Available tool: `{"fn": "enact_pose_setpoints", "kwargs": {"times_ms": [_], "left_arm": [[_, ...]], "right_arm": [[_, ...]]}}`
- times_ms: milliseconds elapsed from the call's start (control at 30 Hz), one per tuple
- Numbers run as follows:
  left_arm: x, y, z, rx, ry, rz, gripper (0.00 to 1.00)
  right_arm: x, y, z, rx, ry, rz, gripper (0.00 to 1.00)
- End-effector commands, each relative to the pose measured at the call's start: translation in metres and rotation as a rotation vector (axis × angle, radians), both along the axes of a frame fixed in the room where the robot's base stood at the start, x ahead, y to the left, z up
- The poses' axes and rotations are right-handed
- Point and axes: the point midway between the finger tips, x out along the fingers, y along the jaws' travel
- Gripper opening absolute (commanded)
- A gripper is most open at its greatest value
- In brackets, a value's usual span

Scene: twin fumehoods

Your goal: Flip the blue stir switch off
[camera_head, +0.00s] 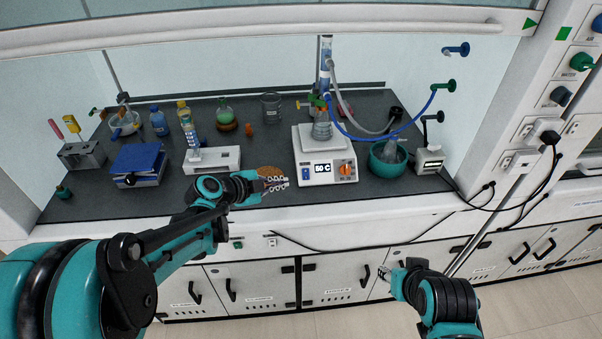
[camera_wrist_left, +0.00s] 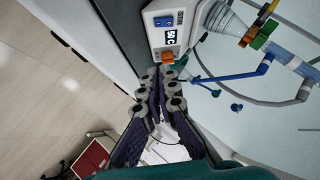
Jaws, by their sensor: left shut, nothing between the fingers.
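The white hotplate stirrer (camera_head: 322,177) stands on the dark bench, with a lit display reading about 50 C. In the left wrist view the blue switch (camera_wrist_left: 164,21) is at the top, beyond the knob (camera_wrist_left: 168,57). Which way the switch is tipped is too small to tell. My left gripper (camera_head: 284,183) is shut and empty, just left of the stirrer's front and apart from the switch. My right gripper (camera_head: 385,272) is low in front of the cabinets, its fingers unclear.
A clamped flask (camera_head: 322,131) and glass column with blue tubing (camera_head: 385,139) rise above the stirrer. A green bowl (camera_head: 388,166) stands right of it. A white balance-like device (camera_head: 212,160) and a blue-topped box (camera_head: 138,163) are left. The bench's front strip is mostly clear.

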Motion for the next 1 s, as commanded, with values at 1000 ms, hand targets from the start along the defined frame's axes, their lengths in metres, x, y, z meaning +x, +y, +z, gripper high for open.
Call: {"fn": "enact_pose_setpoints", "kwargs": {"times_ms": [1000], "left_arm": [[0.064, -0.032, -0.036, 0.062, -0.154, -0.1, 0.0]], "right_arm": [[0.0, 0.0, -0.02, 0.0, 0.0, 0.0, 0.4]]}}
